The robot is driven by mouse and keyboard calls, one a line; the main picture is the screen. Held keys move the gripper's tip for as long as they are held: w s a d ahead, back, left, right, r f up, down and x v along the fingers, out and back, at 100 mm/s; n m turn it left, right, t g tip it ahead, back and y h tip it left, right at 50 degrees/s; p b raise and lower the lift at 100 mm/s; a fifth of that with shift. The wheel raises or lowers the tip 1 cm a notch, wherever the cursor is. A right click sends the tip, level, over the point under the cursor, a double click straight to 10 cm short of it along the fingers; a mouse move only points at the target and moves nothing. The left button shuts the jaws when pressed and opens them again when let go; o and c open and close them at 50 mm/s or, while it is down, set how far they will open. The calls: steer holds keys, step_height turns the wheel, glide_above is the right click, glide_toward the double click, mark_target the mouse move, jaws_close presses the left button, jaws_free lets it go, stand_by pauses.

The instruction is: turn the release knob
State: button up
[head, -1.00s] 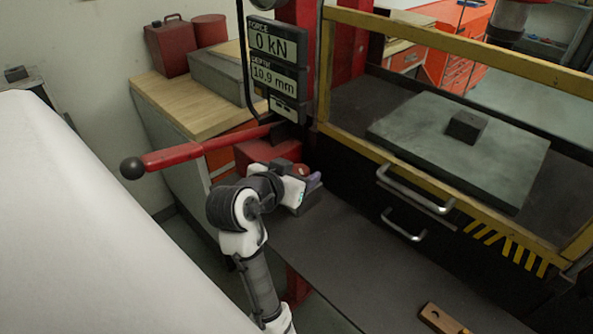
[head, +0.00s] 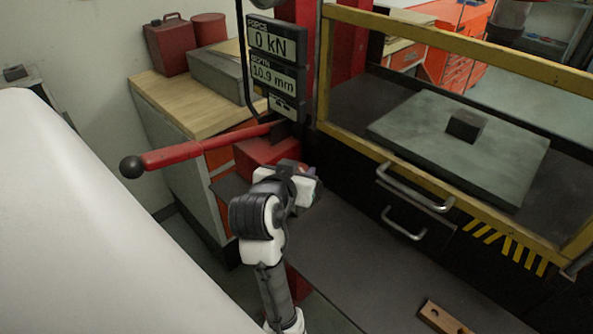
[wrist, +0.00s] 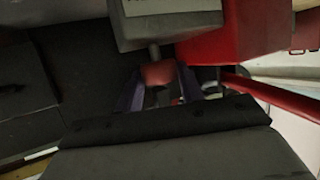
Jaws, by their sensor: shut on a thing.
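The release knob is a small red knob (wrist: 158,72) on a short stem below a grey block (wrist: 165,22) in the wrist view. My gripper (wrist: 159,84) has one finger on each side of it and is shut on it. In the head view my gripper (head: 308,180) is at the front of the red press body (head: 265,152), and my own wrist hides most of the knob.
A red lever with a black ball end (head: 185,153) reaches left above my arm. A display (head: 273,62) reads 0 kN and 10.9 mm. A yellow-framed guard (head: 420,190) with silver handles is at right. A small brown block (head: 442,318) lies on the dark bench (head: 350,270).

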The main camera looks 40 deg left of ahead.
steer(key=shift+w+d+n+g+y, duration=0.15)
steer(key=shift+n+g+y, duration=0.35)
steer(key=shift+n+y, duration=0.45)
steer(key=shift+d+n+g+y, duration=0.1)
steer(key=shift+n+g+y, duration=0.4)
steer(key=shift+n+y, duration=0.4)
steer(key=o, duration=1)
steer(key=shift+r, duration=0.1)
